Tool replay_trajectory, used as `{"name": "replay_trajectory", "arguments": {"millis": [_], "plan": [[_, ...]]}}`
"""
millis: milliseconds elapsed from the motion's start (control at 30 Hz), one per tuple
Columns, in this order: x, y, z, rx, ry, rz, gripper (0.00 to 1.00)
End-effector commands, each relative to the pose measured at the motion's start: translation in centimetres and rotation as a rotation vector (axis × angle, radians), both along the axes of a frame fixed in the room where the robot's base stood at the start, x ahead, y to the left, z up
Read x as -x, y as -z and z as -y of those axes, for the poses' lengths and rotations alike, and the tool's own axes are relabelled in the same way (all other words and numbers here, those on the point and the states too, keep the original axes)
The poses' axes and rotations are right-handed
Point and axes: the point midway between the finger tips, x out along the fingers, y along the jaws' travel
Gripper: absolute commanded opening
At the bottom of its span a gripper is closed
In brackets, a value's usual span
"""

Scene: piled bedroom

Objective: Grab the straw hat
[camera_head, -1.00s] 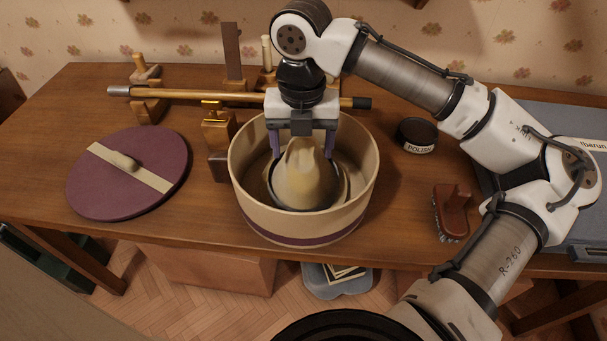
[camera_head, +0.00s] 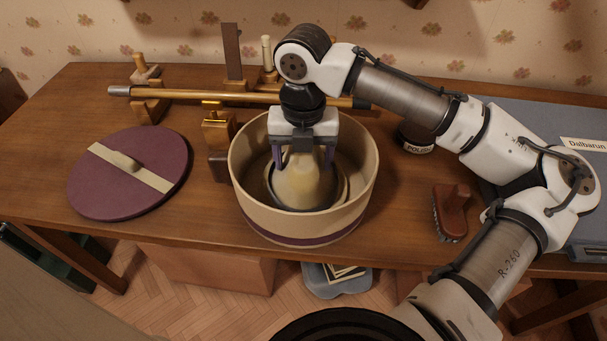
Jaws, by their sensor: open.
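The straw hat (camera_head: 303,186) sits inside a round cream hat box (camera_head: 300,222) with a purple band at its base. Its pale crown faces up and a dark band runs around the crown's foot. The brim is partly hidden by the box wall. My gripper (camera_head: 304,162) points down into the box with its two purple-grey fingers apart, one on each side of the crown's top. I cannot tell whether the fingers touch the crown.
The purple box lid (camera_head: 128,174) lies left on the wooden desk (camera_head: 210,222). A cane (camera_head: 200,94) rests on wooden stands behind the box. A polish tin (camera_head: 417,138), a brush (camera_head: 451,212) and a blue-grey case (camera_head: 540,120) are right.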

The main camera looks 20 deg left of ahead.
Motion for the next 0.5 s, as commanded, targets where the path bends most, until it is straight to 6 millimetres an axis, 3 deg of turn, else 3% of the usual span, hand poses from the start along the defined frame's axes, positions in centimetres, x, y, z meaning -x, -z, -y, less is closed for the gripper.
{"name": "replay_trajectory", "arguments": {"millis": [267, 500], "plan": [[0.01, 0.03, 0.01, 0.001, 0.0, 0.0, 0.71], [0.01, 0.04, 0.01, 0.001, 0.0, 0.0, 0.4]]}}
